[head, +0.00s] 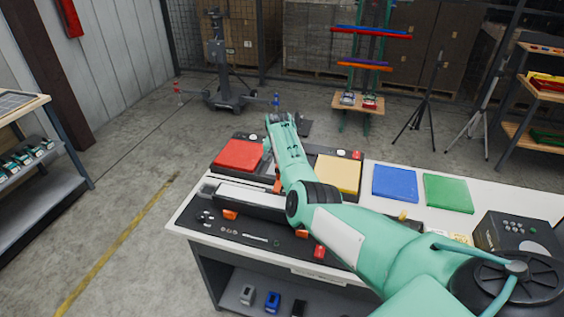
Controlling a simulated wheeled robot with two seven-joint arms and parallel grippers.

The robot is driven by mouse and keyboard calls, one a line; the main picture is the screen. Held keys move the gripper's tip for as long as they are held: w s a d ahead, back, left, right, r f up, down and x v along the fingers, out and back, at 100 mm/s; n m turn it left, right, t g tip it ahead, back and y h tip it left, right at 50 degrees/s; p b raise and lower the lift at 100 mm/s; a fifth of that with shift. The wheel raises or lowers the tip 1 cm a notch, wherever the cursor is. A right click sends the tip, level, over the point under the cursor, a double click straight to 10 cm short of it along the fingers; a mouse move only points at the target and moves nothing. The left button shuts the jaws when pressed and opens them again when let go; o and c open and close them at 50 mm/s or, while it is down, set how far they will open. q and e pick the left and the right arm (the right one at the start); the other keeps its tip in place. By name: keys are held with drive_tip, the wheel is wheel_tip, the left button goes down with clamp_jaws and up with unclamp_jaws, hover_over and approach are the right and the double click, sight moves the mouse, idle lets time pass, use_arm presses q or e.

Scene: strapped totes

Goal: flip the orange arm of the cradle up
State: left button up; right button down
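My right arm reaches in from the lower right across the table. Its gripper (279,118) is at the far edge of the table, beyond the red tote lid, and I cannot tell whether its fingers are open or shut. A narrow orange piece (277,184), which may be the cradle's orange arm, shows just left of my forearm and is partly hidden by it. A long dark holder with a pale top (245,196), perhaps the cradle, lies in front of it and runs under my arm. Orange blocks (230,214) sit along its front. My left gripper is not in view.
On the white table (400,209) are flat red (239,155), yellow (338,174), blue (395,184) and green (447,194) pieces. A dark box with buttons (515,236) stands at the right end. Shelves (28,173) stand at left. The floor between is clear.

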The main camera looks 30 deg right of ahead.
drive_tip(key=shift+f, duration=0.15)
drive_tip(key=c, duration=1.3)
unclamp_jaws()
drive_tip(key=shift+w+d+f, duration=0.1)
wheel_tip(320, 180, up, 14)
drive_tip(key=s+a+b, duration=0.1)
drive_tip(key=b, duration=0.2)
drive_tip(key=shift+s+a+f, duration=0.15)
drive_tip(key=shift+s+a, duration=0.05)
drive_tip(key=shift+a, duration=0.15)
